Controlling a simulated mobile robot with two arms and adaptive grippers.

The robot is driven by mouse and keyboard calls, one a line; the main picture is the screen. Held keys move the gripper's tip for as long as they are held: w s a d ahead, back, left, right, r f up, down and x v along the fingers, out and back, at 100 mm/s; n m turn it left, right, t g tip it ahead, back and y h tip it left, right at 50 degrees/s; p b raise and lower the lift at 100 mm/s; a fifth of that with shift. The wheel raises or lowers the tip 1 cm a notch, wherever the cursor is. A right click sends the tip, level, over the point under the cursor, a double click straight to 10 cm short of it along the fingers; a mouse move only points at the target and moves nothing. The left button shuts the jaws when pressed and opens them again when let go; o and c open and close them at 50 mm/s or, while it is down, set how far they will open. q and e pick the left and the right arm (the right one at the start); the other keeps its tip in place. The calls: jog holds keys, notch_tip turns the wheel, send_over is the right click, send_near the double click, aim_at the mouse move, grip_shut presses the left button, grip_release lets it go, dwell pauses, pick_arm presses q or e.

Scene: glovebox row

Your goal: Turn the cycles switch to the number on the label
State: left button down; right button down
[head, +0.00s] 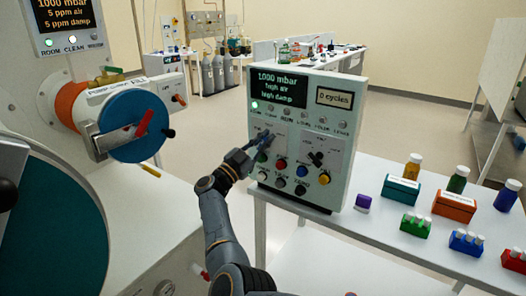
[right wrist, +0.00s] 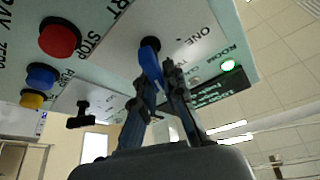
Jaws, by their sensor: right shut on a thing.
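The control panel (head: 297,140) is a pale upright box whose screen (head: 278,86) reads 1000 mbar, high air, high damp. A small display (head: 334,98) beside it reads 0 cycles. My right gripper (head: 264,142) is at the panel's left side, shut on the cycles switch. In the right wrist view the fingers (right wrist: 158,82) close around its blue handle (right wrist: 150,46), with the word ONE printed close by. The fingers hide part of the switch, so its setting cannot be read. The number label cannot be made out. My left gripper is not in view.
A black switch (head: 316,158) and red (head: 281,163), blue (head: 302,171) and yellow (head: 324,179) buttons lie right of the gripper. Bottles and vial racks (head: 415,224) stand on the white table to the right. A glovebox with a blue wheel (head: 132,112) is at left.

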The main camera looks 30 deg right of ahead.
aim_at(273, 101)
jog(key=shift+d, duration=0.1)
jog(key=c, duration=1.4)
grip_release()
jog(key=shift+w+d+f, duration=0.1)
notch_tip(273, 101, up, 10)
